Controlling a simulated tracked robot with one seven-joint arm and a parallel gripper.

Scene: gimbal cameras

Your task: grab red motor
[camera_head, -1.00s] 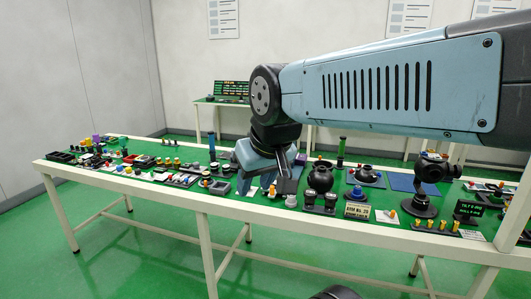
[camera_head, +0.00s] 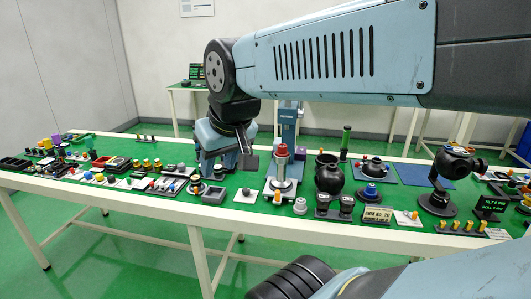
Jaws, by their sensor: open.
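A red-topped object (camera_head: 282,151) with a silver body, which looks like the red motor, stands upright in front of a blue-grey press-like stand (camera_head: 287,125) on the green table. Whether it is fixed to its base cannot be told. My gripper (camera_head: 221,166) points down over the table to the left of the red top, apart from it. It is open, and I see nothing between its fingers. Its fingertips are small and partly hard to make out against the parts behind them.
The long green table (camera_head: 130,198) is crowded. A grey square tray (camera_head: 214,195) sits below my gripper. To the right are a black round pot (camera_head: 328,174), a green cylinder (camera_head: 345,141) and a black gimbal camera (camera_head: 452,166). A blue mat (camera_head: 420,174) is mostly bare.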

